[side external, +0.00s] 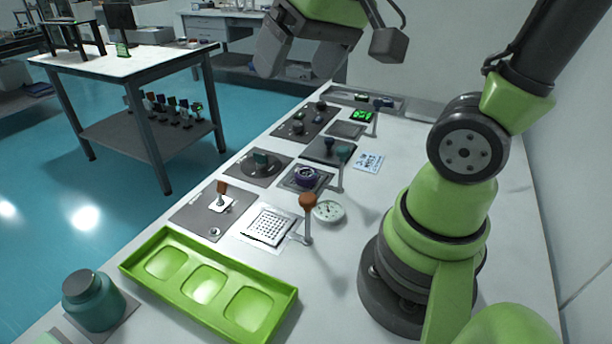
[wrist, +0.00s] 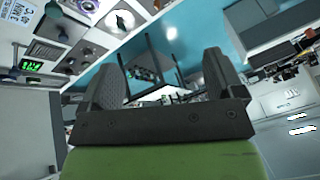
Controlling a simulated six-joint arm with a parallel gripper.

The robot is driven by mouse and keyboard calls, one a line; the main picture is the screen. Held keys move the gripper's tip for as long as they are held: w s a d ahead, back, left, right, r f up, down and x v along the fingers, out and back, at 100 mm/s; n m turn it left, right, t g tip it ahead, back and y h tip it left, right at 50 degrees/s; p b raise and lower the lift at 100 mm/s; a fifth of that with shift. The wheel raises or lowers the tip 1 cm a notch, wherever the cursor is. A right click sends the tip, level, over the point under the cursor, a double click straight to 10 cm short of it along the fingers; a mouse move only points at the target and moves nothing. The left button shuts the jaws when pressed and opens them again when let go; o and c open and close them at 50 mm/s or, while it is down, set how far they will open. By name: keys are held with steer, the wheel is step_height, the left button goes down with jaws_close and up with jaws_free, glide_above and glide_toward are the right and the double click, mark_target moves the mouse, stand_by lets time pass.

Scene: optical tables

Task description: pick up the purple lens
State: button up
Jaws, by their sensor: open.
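The purple lens (side external: 307,177) is a dark purple ring-shaped piece on a small dark square plate, in the middle of the white table in the side view. My gripper (side external: 268,60) is high above the far part of the table, well away from the lens and up to its left in the picture. In the wrist view my gripper (wrist: 164,78) shows two dark fingers spread wide with nothing between them. I cannot make out the lens for certain in the wrist view.
A green three-pocket tray (side external: 205,288) and a teal jar (side external: 93,300) stand at the near end. An orange-topped post (side external: 308,203) and a round dial (side external: 329,211) stand near the lens. Several mounted optics crowd the table's left side. The strip before the right wall is clearer.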

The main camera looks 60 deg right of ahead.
steer(key=w+d+f+g, duration=0.2)
steer(key=w+d+f, duration=0.2)
steer(key=w+d, duration=0.1)
steer(key=g, duration=0.4)
glide_above(305, 171)
steer(key=shift+m+h, duration=0.3)
steer(key=shift+m, duration=0.1)
steer(key=f, duration=1.9)
steer(key=shift+s+a+f, duration=0.1)
steer(key=shift+s+a, duration=0.05)
steer(key=shift+a, duration=0.15)
steer(key=f, duration=0.6)
steer(key=shift+d+f, duration=0.2)
steer(key=shift+d, duration=0.05)
steer(key=shift+c, duration=0.4)
steer(key=c, duration=1)
